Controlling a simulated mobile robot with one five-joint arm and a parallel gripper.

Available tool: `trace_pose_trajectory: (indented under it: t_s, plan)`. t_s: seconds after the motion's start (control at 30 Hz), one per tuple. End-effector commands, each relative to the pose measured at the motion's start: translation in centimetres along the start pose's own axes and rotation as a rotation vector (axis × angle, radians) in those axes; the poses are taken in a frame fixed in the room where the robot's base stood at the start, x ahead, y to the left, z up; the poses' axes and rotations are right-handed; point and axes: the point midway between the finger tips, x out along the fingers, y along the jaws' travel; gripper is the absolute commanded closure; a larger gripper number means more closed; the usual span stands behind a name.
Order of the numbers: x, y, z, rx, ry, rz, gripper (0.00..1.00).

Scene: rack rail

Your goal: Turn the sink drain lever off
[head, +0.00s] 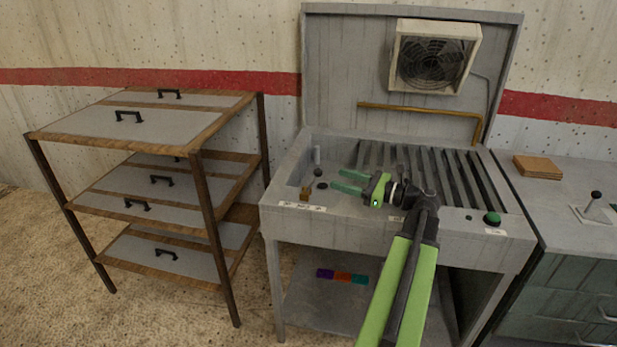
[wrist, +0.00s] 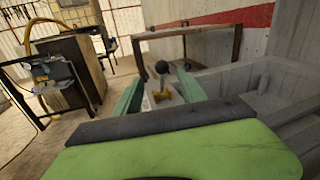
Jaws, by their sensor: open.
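The grey sink unit (head: 350,222) stands in the middle of the head view. At its front left is a small lever with a brass-coloured base (head: 305,194) and a black ball knob (head: 318,171). The wrist view shows the black knob (wrist: 162,67) above the brass base (wrist: 163,95), between my two teal fingers in the picture. My gripper (head: 341,181) is open and empty, pointing left over the sink, to the right of the lever. The fingers look apart from the lever. The label on the sink's front edge is too small to read.
A green button (head: 492,218) is at the sink's front right. A fan box (head: 435,57) and brass pipe (head: 420,109) are on the back panel. A shelf rack (head: 205,140) stands left. The right counter holds another black-knobbed lever (head: 594,202) and brown tiles (head: 538,167).

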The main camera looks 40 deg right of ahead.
Motion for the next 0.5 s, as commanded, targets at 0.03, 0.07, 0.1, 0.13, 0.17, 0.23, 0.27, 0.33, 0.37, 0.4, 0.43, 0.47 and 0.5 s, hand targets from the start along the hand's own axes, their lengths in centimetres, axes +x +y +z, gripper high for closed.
trace_pose_trajectory:
  t_s: [0.03, 0.07, 0.1, 0.13, 0.17, 0.23, 0.27, 0.33, 0.37, 0.4, 0.43, 0.47, 0.5]
  plan:
    - [0.0, -0.1, 0.1, -0.001, 0.001, -0.003, 0.52]
    - [0.1, -0.1, 0.1, -0.001, 0.001, -0.004, 0.52]
    - [0.4, -0.2, 0.1, -0.001, 0.002, -0.007, 0.52]
    - [0.8, -0.3, 0.1, -0.001, 0.002, -0.008, 0.52]
    - [1.2, -0.4, 0.1, -0.001, 0.002, -0.010, 0.52]
    - [2.6, -0.5, 0.1, -0.002, 0.003, -0.012, 0.52]
    - [3.3, -0.6, 0.1, -0.002, 0.003, -0.013, 0.52]
    - [4.8, -0.7, 0.0, -0.002, 0.003, -0.016, 0.52]
    - [5.5, -0.7, 0.0, -0.002, 0.003, -0.016, 0.52]
    - [6.3, -0.8, 0.0, -0.002, 0.004, -0.018, 0.52]
    - [6.9, -0.9, 0.0, -0.002, 0.004, -0.018, 0.52]
    - [7.5, -0.9, 0.0, -0.002, 0.004, -0.018, 0.52]
    - [8.2, -1.0, 0.0, -0.002, 0.004, -0.020, 0.52]
